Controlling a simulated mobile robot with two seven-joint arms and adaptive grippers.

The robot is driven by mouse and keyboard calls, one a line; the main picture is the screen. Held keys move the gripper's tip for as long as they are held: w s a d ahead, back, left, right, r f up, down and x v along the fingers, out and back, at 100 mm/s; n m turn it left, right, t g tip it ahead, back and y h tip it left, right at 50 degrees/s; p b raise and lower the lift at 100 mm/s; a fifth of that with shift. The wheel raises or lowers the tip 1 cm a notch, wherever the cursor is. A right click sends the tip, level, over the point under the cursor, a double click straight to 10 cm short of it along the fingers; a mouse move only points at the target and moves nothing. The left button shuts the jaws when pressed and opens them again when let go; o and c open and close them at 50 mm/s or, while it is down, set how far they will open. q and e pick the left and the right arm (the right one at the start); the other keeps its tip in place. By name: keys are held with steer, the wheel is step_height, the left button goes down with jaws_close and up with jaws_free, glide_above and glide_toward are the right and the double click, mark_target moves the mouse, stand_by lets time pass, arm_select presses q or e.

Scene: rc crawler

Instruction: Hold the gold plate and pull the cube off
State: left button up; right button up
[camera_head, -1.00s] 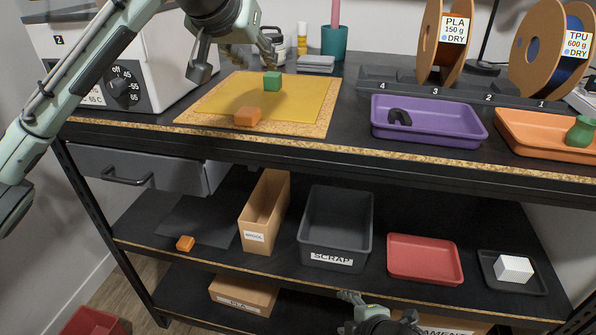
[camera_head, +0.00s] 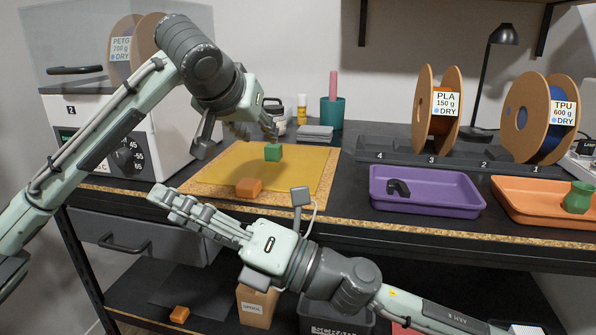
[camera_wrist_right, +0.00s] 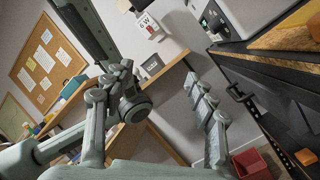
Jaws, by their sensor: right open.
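The gold plate (camera_head: 218,168) lies flat on a chipboard-edged board on the bench. A green cube (camera_head: 273,152) stands towards its back right, and an orange block (camera_head: 248,187) sits at its front edge. My left gripper (camera_head: 256,133) is over the plate's back part, with one finger right at or just above the green cube. Whether it touches the cube, and how far its fingers are apart, I cannot tell. My right gripper (camera_head: 168,202) is in front of the bench, left of the orange block and pointing left. In the right wrist view its fingers (camera_wrist_right: 158,75) are wide apart and empty.
A purple tray (camera_head: 425,205) with a black part and an orange tray (camera_head: 530,215) with a green vase stand to the right. A white dryer box (camera_head: 105,110) stands left. A teal cup (camera_head: 332,113) is behind. The lower shelf holds bins and a small orange block (camera_head: 179,314).

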steer(key=s+a+n+g+h, duration=0.1)
steer(key=s+n+g, duration=0.2)
steer(key=n+g, duration=0.35)
steer(key=n+t+h, duration=0.3)
steer(key=n+h, duration=0.2)
steer(key=h, duration=0.1)
glide_toward(250, 183)
steer(key=shift+w+a+f, duration=0.15)
steer(key=shift+a, duration=0.5)
steer(key=x, duration=0.7)
steer(key=shift+w+a+f, duration=0.1)
steer(key=shift+a+f, duration=0.05)
steer(key=shift+a, duration=0.05)
jaws_close()
arm_select(q)
steer(key=shift+o, duration=0.5)
